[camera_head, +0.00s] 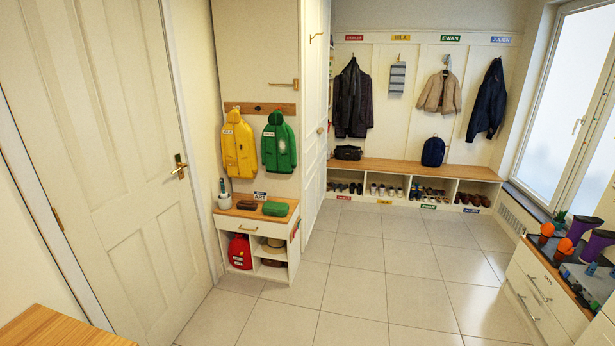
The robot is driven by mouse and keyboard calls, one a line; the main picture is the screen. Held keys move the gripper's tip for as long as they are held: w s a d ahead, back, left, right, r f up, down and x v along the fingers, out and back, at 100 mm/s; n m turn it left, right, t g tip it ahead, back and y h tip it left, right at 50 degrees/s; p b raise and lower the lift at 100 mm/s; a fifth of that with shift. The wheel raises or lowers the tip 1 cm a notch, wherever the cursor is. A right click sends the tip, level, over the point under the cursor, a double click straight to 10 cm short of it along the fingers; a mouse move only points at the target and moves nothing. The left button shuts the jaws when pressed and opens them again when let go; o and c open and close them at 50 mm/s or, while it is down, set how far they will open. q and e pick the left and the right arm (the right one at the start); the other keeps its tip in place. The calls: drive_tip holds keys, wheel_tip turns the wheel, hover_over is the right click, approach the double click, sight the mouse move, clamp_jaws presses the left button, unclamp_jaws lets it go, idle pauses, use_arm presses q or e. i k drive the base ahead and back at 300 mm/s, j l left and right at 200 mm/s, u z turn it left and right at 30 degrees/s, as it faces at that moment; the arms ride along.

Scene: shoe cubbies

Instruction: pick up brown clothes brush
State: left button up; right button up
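A small brown oblong item (246,205), which looks like the brown clothes brush, lies on the wooden top of the small white cabinet (251,216) left of centre. It is too small to make out bristles. It sits left of a green case-like item (275,208) and right of a light grey pot (224,201). Neither of my grippers is in view.
A white door (115,150) stands at left, with a wooden top (60,330) in the lower left corner. A drawer cabinet (540,290) with orange and purple items stands at right. A shoe bench (410,169) runs along the back. The tiled floor (370,290) is clear.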

sight(243, 205)
drive_tip(key=i+u, duration=0.1)
drive_tip(key=i, duration=0.7)
drive_tip(key=i+l+u, duration=0.1)
drive_tip(key=i, duration=0.75)
drive_tip(key=i+u, duration=0.35)
drive_tip(key=i+l+u, duration=0.1)
drive_tip(key=i+u, duration=1)
drive_tip(key=i+l+u, duration=0.2)
drive_tip(key=i+u, duration=0.15)
